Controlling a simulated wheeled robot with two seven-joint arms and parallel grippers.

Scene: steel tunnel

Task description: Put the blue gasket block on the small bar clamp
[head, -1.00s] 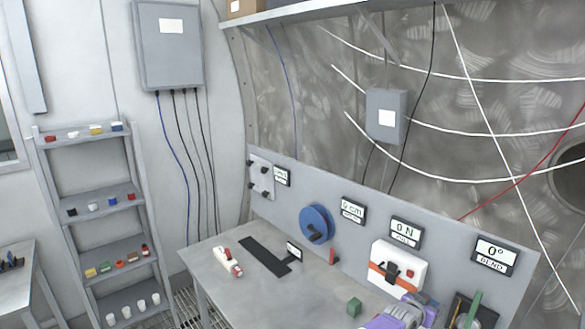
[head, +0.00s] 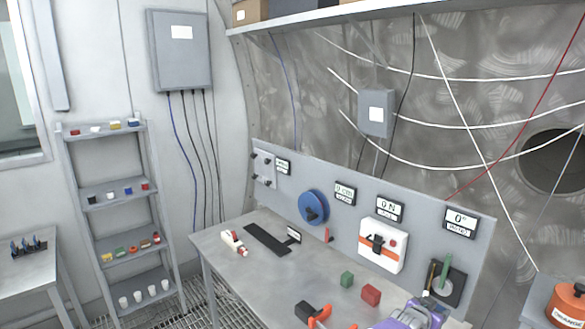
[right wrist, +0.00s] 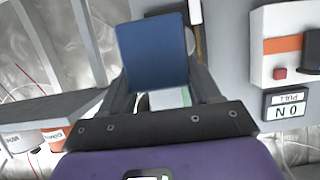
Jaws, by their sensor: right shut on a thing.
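The blue gasket block (right wrist: 153,48) is held between the fingers of my right gripper (right wrist: 156,70) in the right wrist view. My right gripper (head: 420,311) shows at the bottom right of the head view, purple, over the bench's front right part; the block cannot be made out clearly there. An orange and black tool (head: 313,316) at the bottom edge of the head view looks like the small bar clamp; it is cut off by the frame. It lies left of my right gripper, apart from it. My left gripper is not in view.
A green block (head: 347,279) and a red block (head: 371,295) sit on the bench (head: 285,280) between the tool and the back panel. A red and white item (head: 233,242) lies at the far left. The left middle of the bench is clear. A shelf rack (head: 120,190) stands left.

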